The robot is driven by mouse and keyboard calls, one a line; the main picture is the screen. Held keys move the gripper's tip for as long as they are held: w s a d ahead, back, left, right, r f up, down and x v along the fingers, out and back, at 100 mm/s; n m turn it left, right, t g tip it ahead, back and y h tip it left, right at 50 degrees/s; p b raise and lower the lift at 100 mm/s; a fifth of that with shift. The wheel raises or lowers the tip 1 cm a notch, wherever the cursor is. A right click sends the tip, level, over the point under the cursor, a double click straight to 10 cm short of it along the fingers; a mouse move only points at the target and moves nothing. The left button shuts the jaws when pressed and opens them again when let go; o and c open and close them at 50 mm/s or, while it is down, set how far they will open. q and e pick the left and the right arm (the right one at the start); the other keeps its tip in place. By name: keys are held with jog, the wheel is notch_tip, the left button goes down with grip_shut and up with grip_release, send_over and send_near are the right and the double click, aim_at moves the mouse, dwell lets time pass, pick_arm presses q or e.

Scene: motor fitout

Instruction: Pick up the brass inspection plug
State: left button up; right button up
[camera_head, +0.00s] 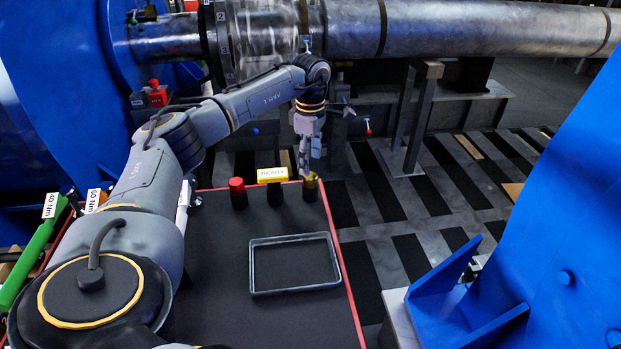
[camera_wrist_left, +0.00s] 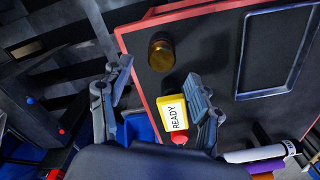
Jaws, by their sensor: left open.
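The brass inspection plug (camera_head: 311,188) has a gold-coloured top and a dark body. It stands upright near the far right corner of the dark, red-edged work surface (camera_head: 215,270). In the left wrist view the brass plug (camera_wrist_left: 161,52) shows beyond the fingertips, apart from them. My left gripper (camera_head: 304,168) is just behind and slightly left of the plug in the head view, pointing down. In the left wrist view its two fingers (camera_wrist_left: 155,98) are spread and hold nothing. My right gripper is in neither view.
An empty rectangular tray (camera_head: 252,270) lies in front. Large blue structures (camera_head: 570,200) stand on both sides, and a metal shaft (camera_head: 450,30) crosses behind.

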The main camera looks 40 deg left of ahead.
aim_at(310, 176)
pick_arm(q)
jog(key=shift+f+p, duration=0.35)
jog(key=shift+f, duration=2.4)
jog(key=shift+s+d, duration=0.1)
jog(key=c, duration=1.3)
jog(key=shift+r, duration=0.15)
